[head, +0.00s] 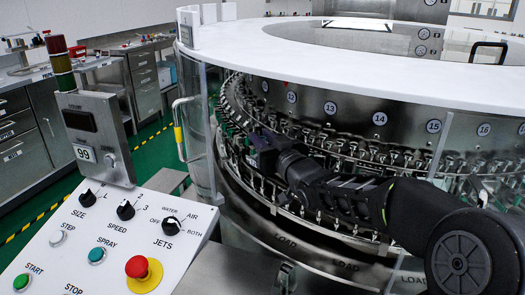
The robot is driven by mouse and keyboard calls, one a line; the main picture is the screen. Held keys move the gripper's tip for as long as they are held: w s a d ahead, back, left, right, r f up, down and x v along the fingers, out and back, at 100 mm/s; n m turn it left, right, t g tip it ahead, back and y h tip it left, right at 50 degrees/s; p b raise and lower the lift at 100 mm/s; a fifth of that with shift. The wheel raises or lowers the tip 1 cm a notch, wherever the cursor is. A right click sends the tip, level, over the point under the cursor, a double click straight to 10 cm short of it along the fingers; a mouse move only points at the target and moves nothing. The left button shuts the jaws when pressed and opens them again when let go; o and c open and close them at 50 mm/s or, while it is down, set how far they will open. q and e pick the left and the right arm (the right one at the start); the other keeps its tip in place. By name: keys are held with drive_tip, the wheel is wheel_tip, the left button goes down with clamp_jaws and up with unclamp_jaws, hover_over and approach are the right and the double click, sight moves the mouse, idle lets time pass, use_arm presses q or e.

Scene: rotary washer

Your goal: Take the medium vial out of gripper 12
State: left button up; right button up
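The rotary washer's ring of small metal grippers (330,150) runs around inside the machine under the white rim. The round label 12 (291,97) is on the inner steel drum, left of label 13 (330,107). My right arm reaches in from the right, and my dark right gripper (252,150) is at the ring, below and left of label 12. Its fingertips are small and dark against the metal parts, so I cannot see whether they are apart or hold anything. I cannot make out the medium vial. My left gripper is not in view.
A control panel (140,235) with knobs and a red stop button (137,267) stands at the front left. A clear guard panel (195,125) with a handle stands left of the ring. The white rim (400,75) overhangs the ring. Steel cabinets (25,140) stand farther left.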

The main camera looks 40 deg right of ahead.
sight(262, 137)
clamp_jaws()
drive_tip(key=shift+r, duration=0.1)
wheel_tip(262, 137, up, 10)
drive_tip(key=shift+f+p, duration=0.1)
drive_tip(key=shift+p, duration=1.1)
